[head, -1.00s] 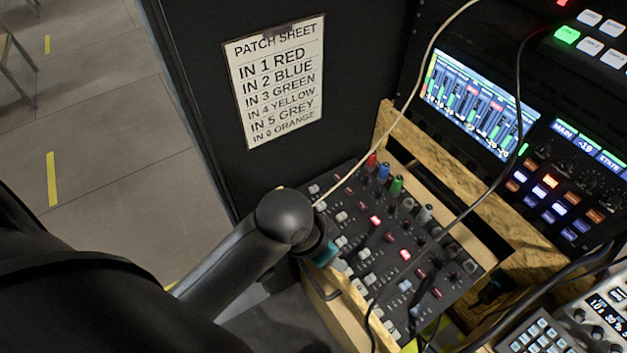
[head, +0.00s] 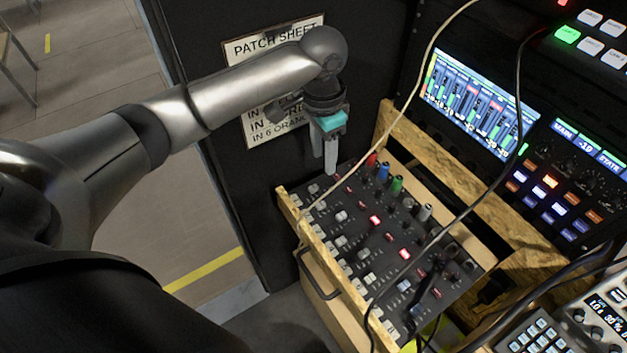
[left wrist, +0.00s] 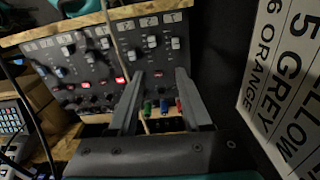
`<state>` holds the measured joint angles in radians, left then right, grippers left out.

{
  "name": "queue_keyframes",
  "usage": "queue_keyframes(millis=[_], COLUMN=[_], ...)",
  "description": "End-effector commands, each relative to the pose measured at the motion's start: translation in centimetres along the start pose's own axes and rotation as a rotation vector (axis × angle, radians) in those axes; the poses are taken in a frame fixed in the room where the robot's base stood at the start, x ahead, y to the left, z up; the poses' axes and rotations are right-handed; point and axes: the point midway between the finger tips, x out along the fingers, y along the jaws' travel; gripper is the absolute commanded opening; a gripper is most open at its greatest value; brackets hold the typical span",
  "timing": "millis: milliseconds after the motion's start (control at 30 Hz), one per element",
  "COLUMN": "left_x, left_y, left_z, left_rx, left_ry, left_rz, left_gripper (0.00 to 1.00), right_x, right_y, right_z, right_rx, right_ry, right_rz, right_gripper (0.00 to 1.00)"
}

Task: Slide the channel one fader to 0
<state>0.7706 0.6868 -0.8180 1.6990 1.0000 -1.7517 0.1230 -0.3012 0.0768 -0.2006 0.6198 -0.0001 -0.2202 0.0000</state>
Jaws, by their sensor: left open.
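The mixer (head: 400,232) lies in a wooden tray, with white-capped faders along its front-left edge and coloured plugs at its back. The channel one fader (head: 313,188) appears to be the end one, on the red-plug side. In the left wrist view it looks to be the rightmost white cap (left wrist: 175,43). My left gripper (head: 331,170) points down above that end of the mixer, close over the panel. In the left wrist view its two fingers (left wrist: 158,72) are spread, with nothing between them. The fader cap shows just beyond the fingertips. My right gripper is out of view.
A cream cable (head: 394,118) and a black cable (head: 480,198) cross over the mixer. The dark wall with the patch sheet (head: 272,128) stands close beside the left gripper. The red plug (head: 371,160) and its neighbours stick up nearby. A level screen (head: 478,105) is behind.

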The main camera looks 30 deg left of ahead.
Motion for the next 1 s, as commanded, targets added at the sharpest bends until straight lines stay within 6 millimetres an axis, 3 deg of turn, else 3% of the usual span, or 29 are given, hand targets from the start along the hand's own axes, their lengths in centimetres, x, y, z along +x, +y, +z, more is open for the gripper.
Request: queue_keyframes(millis=[33,200,367,467,1000], left_x=[-0.9,-2.4,-2.0,-0.7,10.3], left_y=[-1.2,-2.9,-3.2,-3.2,-3.2], left_z=[0.0,0.3,0.4,0.4,0.8], left_rx=[-0.019,-0.056,-0.064,-0.063,-0.061], left_ry=[-0.009,-0.031,-0.037,-0.037,-0.036], left_rz=[-0.010,-0.011,-0.009,-0.008,-0.009], left_gripper=[0.49,0.49,0.49,0.49,0.49], right_x=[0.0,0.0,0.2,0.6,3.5], right_y=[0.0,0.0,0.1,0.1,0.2], right_z=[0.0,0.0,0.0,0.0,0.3], right_rx=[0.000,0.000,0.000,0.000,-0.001], right_ry=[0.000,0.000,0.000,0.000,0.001], right_rz=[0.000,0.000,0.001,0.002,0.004], right_gripper=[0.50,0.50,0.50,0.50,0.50])
